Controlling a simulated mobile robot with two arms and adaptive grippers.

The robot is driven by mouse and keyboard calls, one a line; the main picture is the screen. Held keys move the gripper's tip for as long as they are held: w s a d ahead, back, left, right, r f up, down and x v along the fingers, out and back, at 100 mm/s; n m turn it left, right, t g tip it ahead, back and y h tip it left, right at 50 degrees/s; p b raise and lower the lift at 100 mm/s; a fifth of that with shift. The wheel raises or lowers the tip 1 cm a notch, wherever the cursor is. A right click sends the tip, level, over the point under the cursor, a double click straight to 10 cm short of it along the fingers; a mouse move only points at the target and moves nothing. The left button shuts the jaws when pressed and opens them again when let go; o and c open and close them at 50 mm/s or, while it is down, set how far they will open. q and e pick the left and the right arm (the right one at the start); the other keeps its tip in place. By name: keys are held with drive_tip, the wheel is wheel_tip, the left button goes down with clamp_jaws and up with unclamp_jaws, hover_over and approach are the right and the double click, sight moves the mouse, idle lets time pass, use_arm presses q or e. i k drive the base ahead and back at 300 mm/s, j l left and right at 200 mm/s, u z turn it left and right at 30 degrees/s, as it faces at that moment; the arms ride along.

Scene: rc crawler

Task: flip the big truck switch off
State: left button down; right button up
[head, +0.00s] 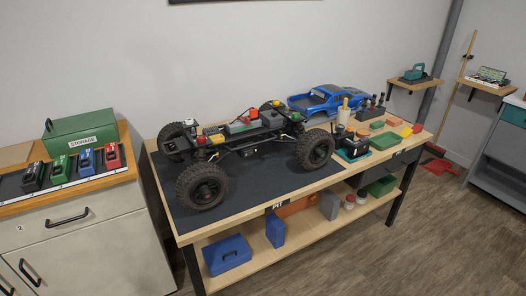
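The big truck (246,138) is a bare RC crawler chassis with large black tyres. It stands on the dark mat (262,181) of the wooden workbench. Small red, yellow, orange and grey parts sit along its top. I cannot make out which part is the switch or how it is set. The blue truck body (323,100) lies apart, behind the chassis at the right. Neither of my grippers is in view.
Tools and coloured blocks crowd the bench's right end. A lower shelf (262,262) holds blue boxes. The floor at the right front is clear.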

sight(249, 152)
drive_tip(key=i+l, duration=0.35)
drive_tip(key=l, duration=0.15)
drive_tip(key=i+l, duration=0.3)
drive_tip(key=l, duration=0.2)
drive_tip(key=i+l, duration=0.35)
drive_tip(key=l, duration=0.15)
